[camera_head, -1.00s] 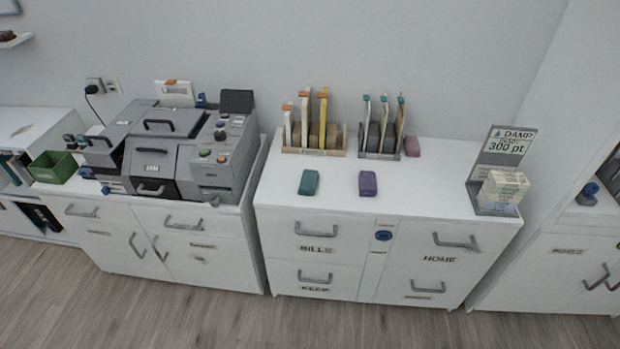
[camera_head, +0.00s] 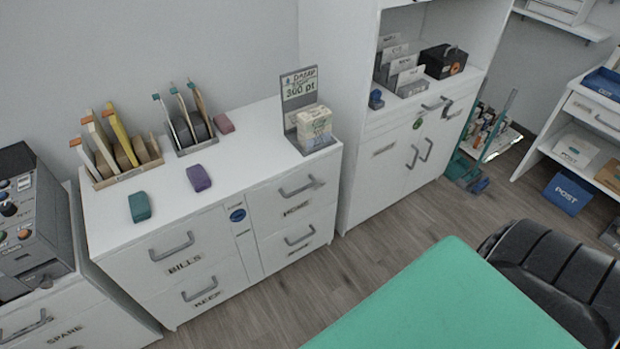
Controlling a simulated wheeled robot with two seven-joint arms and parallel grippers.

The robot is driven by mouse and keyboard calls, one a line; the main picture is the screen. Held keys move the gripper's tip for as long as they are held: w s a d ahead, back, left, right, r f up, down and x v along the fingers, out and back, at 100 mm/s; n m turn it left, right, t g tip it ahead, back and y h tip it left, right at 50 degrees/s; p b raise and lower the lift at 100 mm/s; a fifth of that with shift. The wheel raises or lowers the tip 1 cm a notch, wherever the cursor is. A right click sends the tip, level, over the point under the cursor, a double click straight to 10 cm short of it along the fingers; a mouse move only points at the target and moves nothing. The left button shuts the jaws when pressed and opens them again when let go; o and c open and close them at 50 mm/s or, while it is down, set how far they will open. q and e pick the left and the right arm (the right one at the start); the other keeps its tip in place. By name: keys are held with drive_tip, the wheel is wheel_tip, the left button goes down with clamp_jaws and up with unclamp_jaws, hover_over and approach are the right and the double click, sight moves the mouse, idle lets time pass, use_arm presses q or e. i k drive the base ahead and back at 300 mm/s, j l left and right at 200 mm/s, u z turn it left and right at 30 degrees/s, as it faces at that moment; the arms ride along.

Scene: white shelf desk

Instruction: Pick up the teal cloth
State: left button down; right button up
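A small teal block-shaped item (camera_head: 139,206), which may be the folded teal cloth, lies on the white cabinet top near its front left edge. A similar purple item (camera_head: 199,178) lies to its right, and a pink one (camera_head: 224,123) lies further back beside the right rack. The teal item is fully visible with nothing on it. Neither of my grippers is in view.
The white cabinet (camera_head: 250,150) carries a left rack (camera_head: 130,170), a right rack (camera_head: 190,140) and a stand with a stack of cards (camera_head: 314,122). A grey machine (camera_head: 30,225) stands left. A large green surface (camera_head: 450,305) and black chair (camera_head: 560,260) are at lower right.

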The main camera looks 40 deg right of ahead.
sight(138, 203)
drive_tip(key=i+j, duration=0.25)
drive_tip(key=j, duration=0.2)
drive_tip(key=i+j+z, duration=0.15)
drive_tip(key=j, duration=0.15)
drive_tip(key=i+j+z, duration=0.2)
drive_tip(key=j, duration=0.15)
drive_tip(key=j+z, duration=0.15)
drive_tip(key=j, duration=0.2)
drive_tip(key=i+j+z, duration=0.2)
drive_tip(key=j, duration=0.15)
drive_tip(key=k, duration=0.05)
